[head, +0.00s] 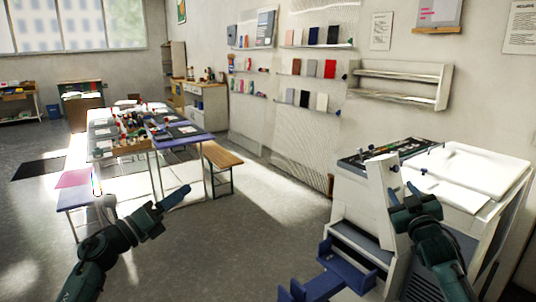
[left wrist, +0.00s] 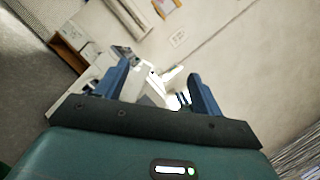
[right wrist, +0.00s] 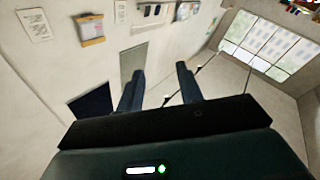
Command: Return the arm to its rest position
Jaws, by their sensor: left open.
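My left gripper (head: 172,200) is held up in the air at the left of the head view, over the floor in front of the long tables. In the left wrist view its two blue fingers (left wrist: 160,82) stand wide apart with nothing between them. My right gripper (head: 403,190) is raised at the right of the head view, in front of the white cabinet. In the right wrist view its fingers (right wrist: 160,82) are apart, with a narrower gap than the left, and nothing is held.
A white cabinet (head: 352,215) with papers on its sloped top stands at the right. Long tables (head: 141,150) covered with craft supplies stand at the left, beside a wooden bench (head: 222,155). A wall shelf (head: 400,95) hangs behind. The floor (head: 235,245) between is clear.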

